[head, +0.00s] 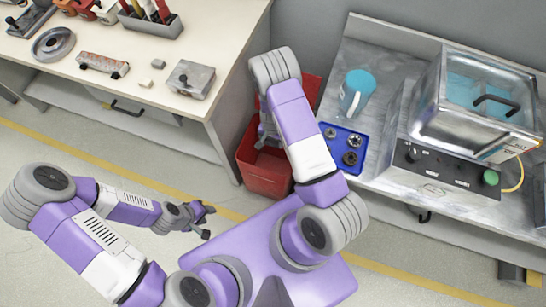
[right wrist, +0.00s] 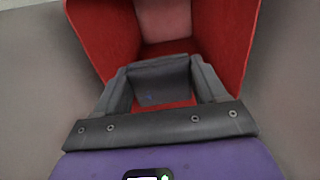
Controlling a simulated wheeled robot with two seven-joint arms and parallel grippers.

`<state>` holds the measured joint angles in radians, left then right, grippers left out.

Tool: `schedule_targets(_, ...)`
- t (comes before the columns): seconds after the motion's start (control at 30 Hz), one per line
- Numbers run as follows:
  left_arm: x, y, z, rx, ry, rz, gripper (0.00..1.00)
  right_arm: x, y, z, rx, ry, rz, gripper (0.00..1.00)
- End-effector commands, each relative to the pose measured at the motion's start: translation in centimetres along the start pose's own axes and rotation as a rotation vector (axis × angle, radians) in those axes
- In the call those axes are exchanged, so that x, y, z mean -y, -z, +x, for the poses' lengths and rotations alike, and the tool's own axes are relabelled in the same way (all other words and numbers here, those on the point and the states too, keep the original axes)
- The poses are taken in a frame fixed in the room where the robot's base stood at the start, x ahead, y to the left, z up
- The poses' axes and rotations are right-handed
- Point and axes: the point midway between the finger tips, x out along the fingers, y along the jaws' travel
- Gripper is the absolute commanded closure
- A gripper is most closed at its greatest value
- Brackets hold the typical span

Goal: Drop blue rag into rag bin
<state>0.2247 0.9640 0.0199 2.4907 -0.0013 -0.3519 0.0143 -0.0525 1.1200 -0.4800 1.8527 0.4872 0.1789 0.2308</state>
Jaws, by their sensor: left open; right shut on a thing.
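The red rag bin (head: 265,172) stands on the floor between the two benches, and its red walls also fill the right wrist view (right wrist: 105,38). My right gripper (head: 266,134) points down at the bin's opening, partly hidden by my right arm. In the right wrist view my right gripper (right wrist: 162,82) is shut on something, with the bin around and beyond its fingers. Only a small blue speck shows between the fingers; I take it for the blue rag (right wrist: 148,97), mostly hidden. My left gripper (head: 207,221) is open and empty over the floor.
A cream workbench (head: 150,100) with tools and a metal block is at the left.

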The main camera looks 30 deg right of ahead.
Motion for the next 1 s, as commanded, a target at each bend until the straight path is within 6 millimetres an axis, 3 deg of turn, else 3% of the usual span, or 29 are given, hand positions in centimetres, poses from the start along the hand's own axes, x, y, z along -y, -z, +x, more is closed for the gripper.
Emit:
schedule_targets(0.4,1.4,0.1,3.7,0.000,0.000,0.000,0.57,0.0,0.0,4.9,0.001,-0.001,-0.003,0.67)
schedule_targets(0.73,1.4,0.2,3.8,0.000,0.000,0.000,0.57,0.0,0.0,5.2,0.000,0.000,-0.003,0.67)
schedule_targets(0.77,1.4,0.2,3.8,0.000,0.000,0.000,0.57,0.0,0.0,5.2,0.000,0.000,-0.003,0.28)
schedule_targets(0.93,1.4,0.2,3.8,0.000,0.000,0.000,0.57,0.0,0.0,5.2,0.000,0.000,-0.003,0.01)
schedule_targets(1.0,1.4,0.2,3.8,0.000,0.000,0.000,0.57,0.0,-0.1,5.2,0.000,0.000,-0.003,0.00)
